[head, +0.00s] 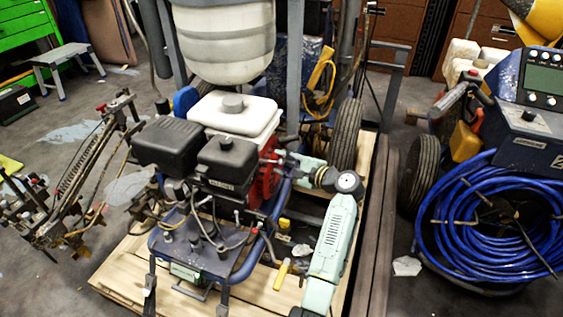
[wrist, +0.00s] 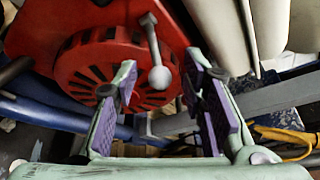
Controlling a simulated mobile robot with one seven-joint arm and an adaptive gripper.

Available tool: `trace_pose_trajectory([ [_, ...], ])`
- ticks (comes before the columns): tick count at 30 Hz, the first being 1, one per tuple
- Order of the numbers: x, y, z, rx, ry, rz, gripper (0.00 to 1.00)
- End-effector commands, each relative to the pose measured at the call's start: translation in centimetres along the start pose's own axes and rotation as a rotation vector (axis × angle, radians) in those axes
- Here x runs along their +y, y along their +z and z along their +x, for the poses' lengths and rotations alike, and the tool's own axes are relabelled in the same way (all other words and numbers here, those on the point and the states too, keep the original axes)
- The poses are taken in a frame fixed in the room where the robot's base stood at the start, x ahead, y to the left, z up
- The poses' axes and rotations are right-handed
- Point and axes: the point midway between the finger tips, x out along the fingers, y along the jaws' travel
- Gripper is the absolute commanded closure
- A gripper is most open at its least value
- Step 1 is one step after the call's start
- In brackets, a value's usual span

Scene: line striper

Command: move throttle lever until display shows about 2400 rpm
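In the wrist view, a grey throttle lever (wrist: 157,56) with a round ball knob hangs in front of the engine's red recoil cover (wrist: 110,68). My gripper (wrist: 160,80) is open. Its purple-padded fingers stand on either side of the knob, with clear gaps to both. In the head view, my gripper (head: 284,160) is at the right side of the red and black engine (head: 228,165); I cannot make out the lever there. A small pale green panel (head: 186,272) sits low on the machine's front. I cannot read any rpm figure.
A white tank (head: 225,40) and frame posts stand behind the engine. The machine rests on a wooden pallet (head: 122,285). At right are a blue hose coil (head: 500,225) and a blue console with a greenish screen (head: 543,78), its text unreadable. A yellow cable (wrist: 285,135) lies right of the fingers.

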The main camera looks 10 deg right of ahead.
Motion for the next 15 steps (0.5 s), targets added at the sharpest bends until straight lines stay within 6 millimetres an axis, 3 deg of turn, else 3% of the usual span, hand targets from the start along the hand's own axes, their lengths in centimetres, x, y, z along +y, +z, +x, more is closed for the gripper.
trace_pose_trajectory([
  [11, 0.04, 0.00, 0.92, 0.000, 0.001, 0.000, 0.62],
  [15, 0.04, 0.00, 0.90, 0.000, 0.001, 0.000, 0.69],
])
